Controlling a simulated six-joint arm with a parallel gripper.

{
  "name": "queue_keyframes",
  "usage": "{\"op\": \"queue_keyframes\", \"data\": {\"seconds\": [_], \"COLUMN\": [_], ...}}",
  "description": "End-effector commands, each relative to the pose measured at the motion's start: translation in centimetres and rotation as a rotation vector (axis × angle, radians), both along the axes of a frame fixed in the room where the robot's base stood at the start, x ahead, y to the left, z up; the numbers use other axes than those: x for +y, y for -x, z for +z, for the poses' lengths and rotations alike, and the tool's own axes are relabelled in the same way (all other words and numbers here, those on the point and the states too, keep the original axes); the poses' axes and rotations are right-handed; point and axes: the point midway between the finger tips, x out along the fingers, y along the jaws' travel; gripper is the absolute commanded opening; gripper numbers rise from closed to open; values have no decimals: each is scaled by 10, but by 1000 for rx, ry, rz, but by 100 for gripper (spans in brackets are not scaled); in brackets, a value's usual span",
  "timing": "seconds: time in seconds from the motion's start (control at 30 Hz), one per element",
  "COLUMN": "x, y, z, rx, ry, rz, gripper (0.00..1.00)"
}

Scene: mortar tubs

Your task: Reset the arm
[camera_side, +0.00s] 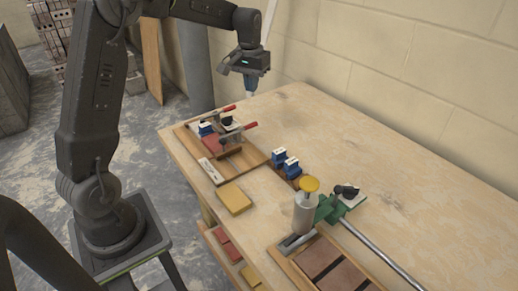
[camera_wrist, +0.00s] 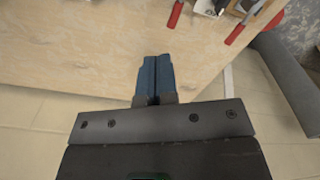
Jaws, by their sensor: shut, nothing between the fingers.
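My gripper (camera_side: 251,95) hangs at the far end of the wooden table, above its far left edge near the wall, in the side view. In the wrist view my gripper (camera_wrist: 157,62) shows two blue fingertips pressed together with nothing between them. The arm is raised and bent over at the top. The gripper is apart from the clamps and parts on the table.
The workbench (camera_side: 370,150) holds a wooden fixture (camera_side: 247,158) with red-handled clamps, a yellow block (camera_side: 234,199), blue-and-white pieces (camera_side: 285,164), a grey cylinder (camera_side: 305,213) with a yellow top, and a green clamp (camera_side: 327,208) on a pipe. The table's right side is clear.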

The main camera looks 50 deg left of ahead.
Motion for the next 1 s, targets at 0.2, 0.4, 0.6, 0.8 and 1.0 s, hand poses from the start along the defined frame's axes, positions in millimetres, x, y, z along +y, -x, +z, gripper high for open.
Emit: {"op": "queue_keyframes", "data": {"seconds": [0.2, 0.4, 0.6, 0.8, 1.0], "x": [-72, -124, -160, -176, -179], "y": [61, 129, 197, 239, 249], "z": [56, 77, 74, 59, 53], "rx": [-121, -229, -337, -408, -427], "ry": [-44, -74, -94, -103, -105], "rz": [-135, -253, -366, -437, -456], "gripper": [0, 0, 0, 0, 0]}}
